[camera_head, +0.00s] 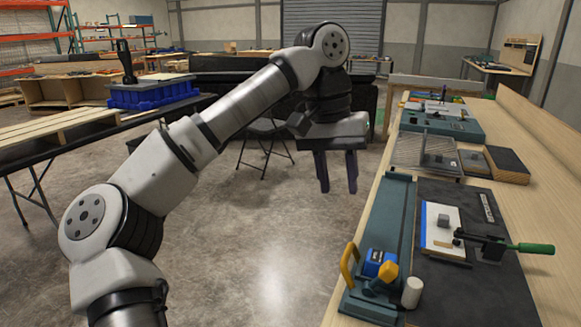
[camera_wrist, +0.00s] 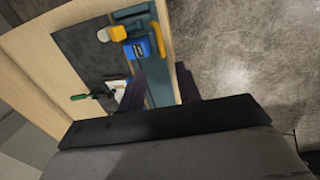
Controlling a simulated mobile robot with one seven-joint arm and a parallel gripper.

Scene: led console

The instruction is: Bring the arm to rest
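My white and grey arm (camera_head: 240,105) reaches from the lower left up to a raised elbow-like joint near the top middle in the head view. From there the wrist bends down, and my gripper (camera_head: 337,184) hangs with its two dark purple fingers pointing down. The gripper is beside the left edge of the workbench (camera_head: 545,200), over the floor. The fingers are apart with nothing between them. In the wrist view my gripper (camera_wrist: 160,84) also shows both fingers spread, with the bench edge and bare floor beyond.
On the bench lie a teal base with a blue and yellow device (camera_head: 380,265), a white cylinder (camera_head: 412,292), and a green-handled clamp (camera_head: 537,248) on a dark mat. A folding chair (camera_head: 264,145) stands behind my arm. A table with a blue bin (camera_head: 152,94) is at left. The floor between is clear.

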